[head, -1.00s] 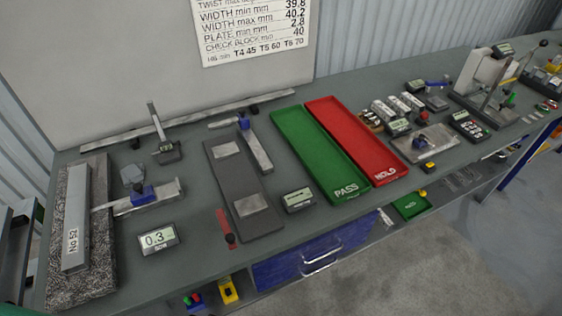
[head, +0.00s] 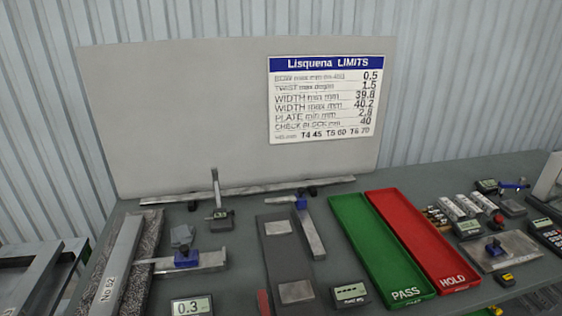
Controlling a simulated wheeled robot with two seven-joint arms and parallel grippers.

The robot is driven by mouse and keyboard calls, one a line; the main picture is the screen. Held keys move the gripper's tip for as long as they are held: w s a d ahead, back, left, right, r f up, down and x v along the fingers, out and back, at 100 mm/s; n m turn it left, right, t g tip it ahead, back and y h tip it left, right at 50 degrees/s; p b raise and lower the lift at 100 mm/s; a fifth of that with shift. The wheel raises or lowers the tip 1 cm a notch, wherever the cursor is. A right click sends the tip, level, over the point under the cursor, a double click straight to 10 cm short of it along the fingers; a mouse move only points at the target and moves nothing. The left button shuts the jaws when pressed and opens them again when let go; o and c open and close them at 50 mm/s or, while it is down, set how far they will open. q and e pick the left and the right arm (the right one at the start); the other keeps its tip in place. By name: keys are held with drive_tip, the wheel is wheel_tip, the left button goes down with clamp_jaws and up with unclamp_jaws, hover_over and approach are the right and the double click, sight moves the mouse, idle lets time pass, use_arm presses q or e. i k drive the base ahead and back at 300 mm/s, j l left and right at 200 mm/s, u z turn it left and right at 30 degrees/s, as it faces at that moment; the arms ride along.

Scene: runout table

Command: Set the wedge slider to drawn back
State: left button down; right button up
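A narrow red piece (head: 263,303), which may be the wedge slider, shows at the bottom edge beside the dark grey plate (head: 274,260). Only its upper part is in view; its lower end is cut off, so I cannot tell its setting. The dark plate carries two lighter grey pads, one far and one near. Neither of my grippers is in view.
A bar marked No 52 (head: 122,262) lies on a speckled block at left. A display (head: 192,306) reads 0.3. Green PASS (head: 350,224) and red HOLD (head: 385,208) trays stand right of centre. A limits sign (head: 331,98) hangs on the back panel.

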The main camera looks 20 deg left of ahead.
sight(185, 258)
drive_tip(key=u, duration=1.35)
